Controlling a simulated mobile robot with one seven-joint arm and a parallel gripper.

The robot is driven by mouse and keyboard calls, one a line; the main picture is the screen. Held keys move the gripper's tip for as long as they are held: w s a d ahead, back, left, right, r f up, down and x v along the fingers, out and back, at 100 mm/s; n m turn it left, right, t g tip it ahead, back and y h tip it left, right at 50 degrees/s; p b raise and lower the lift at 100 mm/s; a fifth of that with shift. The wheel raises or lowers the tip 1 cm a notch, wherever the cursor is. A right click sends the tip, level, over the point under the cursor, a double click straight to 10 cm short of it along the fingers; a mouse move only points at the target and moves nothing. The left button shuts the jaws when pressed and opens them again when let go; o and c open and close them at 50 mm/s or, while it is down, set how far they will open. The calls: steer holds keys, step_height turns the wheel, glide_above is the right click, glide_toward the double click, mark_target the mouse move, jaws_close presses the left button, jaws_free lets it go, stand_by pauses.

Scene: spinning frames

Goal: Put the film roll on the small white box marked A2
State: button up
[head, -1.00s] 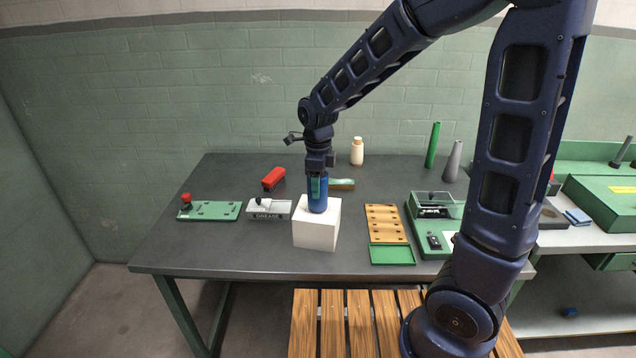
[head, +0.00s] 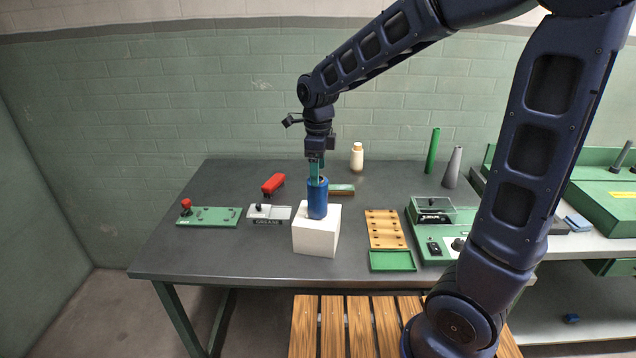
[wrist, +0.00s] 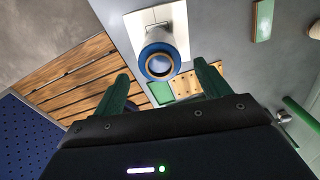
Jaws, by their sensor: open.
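The film roll is a blue upright cylinder (head: 317,200) on top of the small white box (head: 316,238) at the table's front middle. The wrist view shows the roll's blue ring-shaped end (wrist: 144,62) with a hollow centre, and the white box (wrist: 134,22) behind it. My gripper (head: 316,170) is just above the roll, pointing down. Its two green fingers are apart in the wrist view (wrist: 163,72), with nothing gripped and the roll's end beyond their tips. The A2 mark is not readable in either view.
Left of the box are a label holder reading GREASE (head: 268,216), a red stapler-like object (head: 273,184) and a green plate with a red knob (head: 208,216). To the right are a wooden rack (head: 385,230), a green tray (head: 392,261) and a green device (head: 432,240). A slatted bench (head: 350,325) is in front.

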step_height(320, 180, up, 5)
steer(key=shift+r, duration=0.15)
steer(key=shift+d+r, duration=0.1)
steer(key=shift+d, duration=0.25)
steer(key=s+d+r+n+t, duration=0.1)
steer(key=s+d+n, duration=0.4)
steer(key=d+n, duration=0.5)
steer(key=s+d+n+t, duration=0.3)
steer(key=d+n, duration=0.6)
steer(key=d, duration=1)
steer(key=shift+s+r+n+t, duration=0.3)
steer(key=shift+s+r+n, duration=0.1)
steer(key=shift+s, duration=0.65)
